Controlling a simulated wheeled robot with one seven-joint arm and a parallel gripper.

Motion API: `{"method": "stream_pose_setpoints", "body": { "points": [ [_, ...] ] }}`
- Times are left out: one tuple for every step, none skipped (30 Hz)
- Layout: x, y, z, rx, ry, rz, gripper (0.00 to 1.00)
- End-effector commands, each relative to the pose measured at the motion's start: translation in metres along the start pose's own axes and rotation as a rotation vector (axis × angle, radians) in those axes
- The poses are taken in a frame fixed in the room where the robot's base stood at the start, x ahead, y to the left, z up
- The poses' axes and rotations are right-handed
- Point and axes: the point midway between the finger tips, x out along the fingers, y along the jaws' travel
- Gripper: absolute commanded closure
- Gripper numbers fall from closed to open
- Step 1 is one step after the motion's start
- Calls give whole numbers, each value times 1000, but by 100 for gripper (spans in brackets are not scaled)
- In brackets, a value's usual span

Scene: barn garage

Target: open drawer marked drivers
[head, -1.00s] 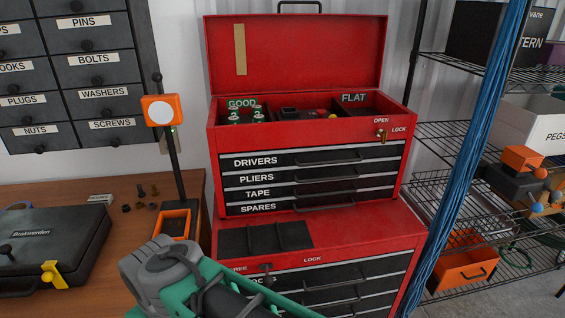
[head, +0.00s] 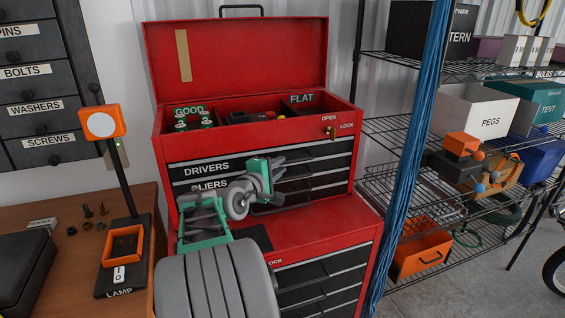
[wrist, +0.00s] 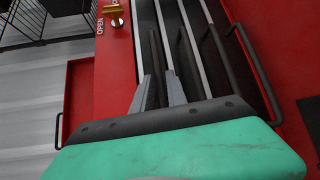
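The drawer marked DRIVERS (head: 206,168) is the top black drawer of the red tool chest and looks shut. My gripper (head: 277,168) is in front of the DRIVERS and PLIERS drawers and hides part of both fronts. In the wrist view my gripper (wrist: 159,90) has its two grey fingers apart, pointing at the drawer fronts. The handle nearest the lock, the DRIVERS handle (wrist: 155,50), shows between or just beyond the fingertips; I cannot tell whether they touch it. The brass lock (head: 329,132) with OPEN and LOCK marks is above; it also shows in the wrist view (wrist: 115,18).
The chest's red lid (head: 240,55) stands open. A lower red cabinet (head: 330,240) juts out below. A lamp (head: 103,124) stands on the bench at left. A blue cable bundle (head: 415,150) hangs right of the chest, before wire shelves (head: 400,130).

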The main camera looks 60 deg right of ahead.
Motion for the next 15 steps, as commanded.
{"method": "stream_pose_setpoints", "body": {
  "points": [
    [9, 1, 2, 0, -4, -1, 82],
    [14, 1, 1, 1, -2, -1, 82],
    [19, 1, 1, 1, -2, -1, 82],
    [22, 1, 1, 2, -1, -1, 82],
    [25, 1, 0, 2, 0, -1, 82],
    [27, 0, 0, 2, 1, -1, 82],
    [28, 0, 0, 2, 1, -1, 82],
    [29, 0, 0, 2, 1, -1, 82],
    [29, 0, 0, 2, 2, -1, 82],
    [29, 0, 0, 3, 2, -1, 82],
    [29, 0, 0, 3, 2, -1, 82],
    [29, 0, -1, 3, 2, -1, 82],
    [29, 0, -1, 3, 2, -1, 82],
    [28, 0, -1, 3, 2, -1, 83],
    [28, 0, -1, 3, 2, -1, 86]
  ]
}}
